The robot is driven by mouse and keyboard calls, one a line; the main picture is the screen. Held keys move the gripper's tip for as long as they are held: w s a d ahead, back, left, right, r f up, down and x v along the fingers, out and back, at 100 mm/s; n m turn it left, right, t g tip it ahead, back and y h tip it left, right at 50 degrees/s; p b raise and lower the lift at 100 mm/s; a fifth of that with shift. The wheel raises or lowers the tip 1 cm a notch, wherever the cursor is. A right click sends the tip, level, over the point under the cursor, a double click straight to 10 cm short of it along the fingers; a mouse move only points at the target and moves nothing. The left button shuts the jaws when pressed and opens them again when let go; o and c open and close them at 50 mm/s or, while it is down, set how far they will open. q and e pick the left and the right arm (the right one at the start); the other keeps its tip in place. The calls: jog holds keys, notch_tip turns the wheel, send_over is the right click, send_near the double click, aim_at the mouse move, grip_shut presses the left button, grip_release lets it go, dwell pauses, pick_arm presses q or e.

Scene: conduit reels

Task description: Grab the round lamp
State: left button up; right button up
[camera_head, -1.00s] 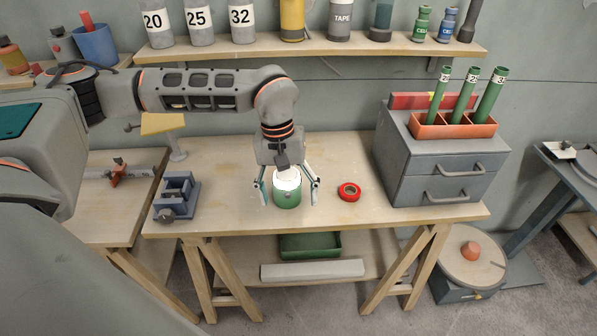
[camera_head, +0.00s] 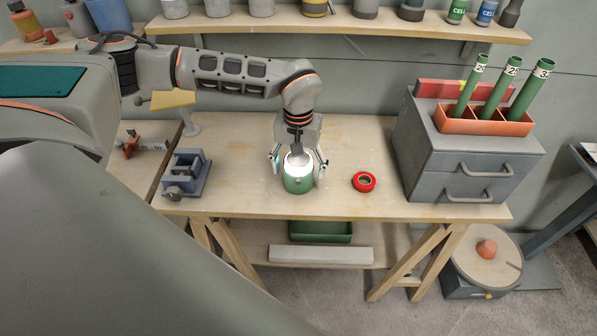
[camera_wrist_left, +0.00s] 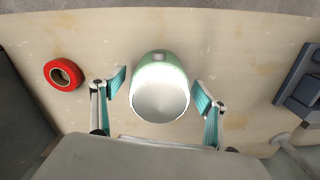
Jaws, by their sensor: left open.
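The round lamp (camera_head: 298,180) is a green cylinder with a bright white top. It stands upright on the wooden workbench (camera_head: 235,150), left of the red tape roll. My left gripper (camera_head: 298,172) is over it with one finger on each side. In the left wrist view the lamp (camera_wrist_left: 160,88) sits between the two teal finger pads of my gripper (camera_wrist_left: 162,92). The fingers are apart, with a visible gap to the lamp on both sides. My right gripper is in no view.
A red tape roll (camera_head: 364,182) lies right of the lamp. A blue-grey vise (camera_head: 187,174) stands to the left. A grey drawer cabinet (camera_head: 440,150) with green tubes in an orange holder fills the bench's right end. A shelf (camera_head: 340,24) runs along the wall behind.

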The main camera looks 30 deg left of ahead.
pick_arm(q)
jog(key=shift+f, duration=0.1)
jog(key=shift+c, duration=0.5)
jog(key=c, duration=1.3)
jog(key=shift+c, duration=0.2)
